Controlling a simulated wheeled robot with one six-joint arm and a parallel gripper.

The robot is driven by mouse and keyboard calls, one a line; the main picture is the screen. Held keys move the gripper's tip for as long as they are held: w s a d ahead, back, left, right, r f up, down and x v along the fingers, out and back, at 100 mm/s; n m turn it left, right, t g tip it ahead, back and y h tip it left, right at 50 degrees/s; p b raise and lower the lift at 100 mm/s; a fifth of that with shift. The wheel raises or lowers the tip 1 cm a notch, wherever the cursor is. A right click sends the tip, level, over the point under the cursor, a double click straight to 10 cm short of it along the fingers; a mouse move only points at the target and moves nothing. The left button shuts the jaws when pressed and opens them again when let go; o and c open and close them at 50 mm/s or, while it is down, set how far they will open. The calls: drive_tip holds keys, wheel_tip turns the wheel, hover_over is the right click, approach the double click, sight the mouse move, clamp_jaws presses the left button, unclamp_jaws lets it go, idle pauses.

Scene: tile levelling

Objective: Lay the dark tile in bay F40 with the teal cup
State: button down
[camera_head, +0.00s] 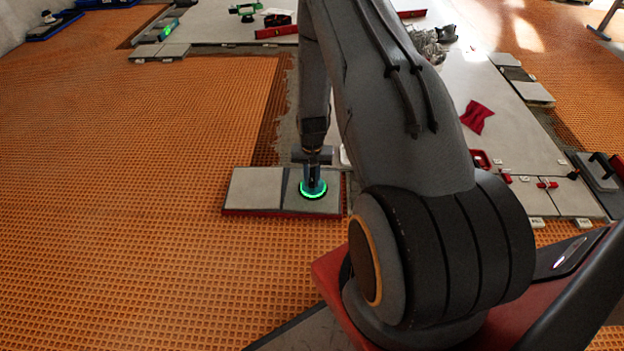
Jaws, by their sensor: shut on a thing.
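My gripper (313,157) is shut on the teal cup (312,182), which has a glowing green ring at its base. The cup stands upright on the right-hand tile (327,203), a grey slab that looks a little darker than the pale tile (256,188) beside it. A dark strip shows between these two tiles. Both lie on a low red-edged base on the orange mat. Whether the cup grips the tile cannot be told. No F40 label is readable, so I cannot tell which place is bay F40.
The orange waffle mat (120,150) is largely clear at left. Pale laid tiles (505,125) run along the right, with a red cloth (475,116) on them. A red level (276,32) lies at the back. Small tile pieces (534,93) lie near the right edge. My arm hides the middle.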

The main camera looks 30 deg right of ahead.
drive_tip(key=c, duration=1.6)
unclamp_jaws()
drive_tip(key=shift+o, duration=0.2)
